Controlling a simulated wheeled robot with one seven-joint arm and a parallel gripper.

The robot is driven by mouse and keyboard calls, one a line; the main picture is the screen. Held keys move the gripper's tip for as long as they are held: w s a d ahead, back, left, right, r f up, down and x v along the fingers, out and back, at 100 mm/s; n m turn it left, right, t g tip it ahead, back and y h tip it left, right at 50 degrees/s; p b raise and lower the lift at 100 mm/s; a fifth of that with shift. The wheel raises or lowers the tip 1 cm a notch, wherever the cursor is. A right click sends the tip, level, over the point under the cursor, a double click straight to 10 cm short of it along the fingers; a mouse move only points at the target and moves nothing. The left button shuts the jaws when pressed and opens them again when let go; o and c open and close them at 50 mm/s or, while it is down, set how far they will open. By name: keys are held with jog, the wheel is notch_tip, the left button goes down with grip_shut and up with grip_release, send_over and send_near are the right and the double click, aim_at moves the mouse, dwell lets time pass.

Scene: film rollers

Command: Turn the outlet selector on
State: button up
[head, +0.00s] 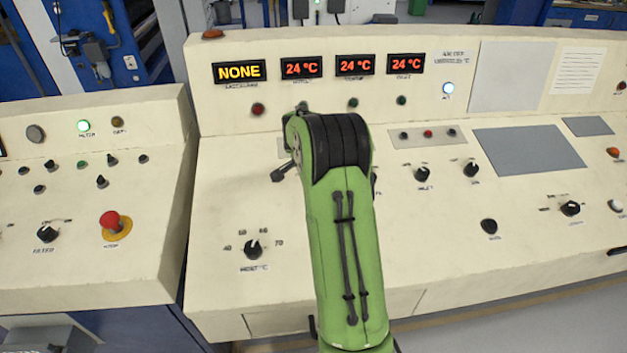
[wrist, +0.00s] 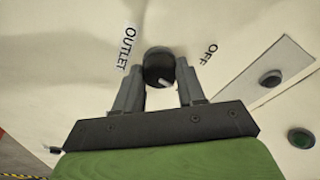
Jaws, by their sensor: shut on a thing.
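The outlet selector (wrist: 157,64) is a round black knob on the cream panel, seen in the wrist view. The word OUTLET is printed to its left and OFF to its upper right. A small pale mark shows on its near side; I cannot tell for sure which setting it points to. My gripper (wrist: 160,73) is shut on the knob, one grey finger on each side. In the head view my green arm hides the selector and the fingertips.
In the head view, the temperature knob (head: 253,249) is left of my arm and the inlet knob (head: 422,174) is right of it. A red stop button (head: 110,219) is on the left console. The yellow display (head: 239,72) reads NONE. A black button (wrist: 270,78) is right of the gripper.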

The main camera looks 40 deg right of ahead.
jog(key=shift+m, duration=1.2)
jog(key=o, duration=1.1)
jog(key=shift+c, duration=0.2)
jog(key=p+v, duration=0.3)
jog(key=v, duration=1.2)
jog(key=shift+w+r, duration=0.3)
jog(key=shift+r, duration=0.15)
jog(key=shift+a, duration=0.15)
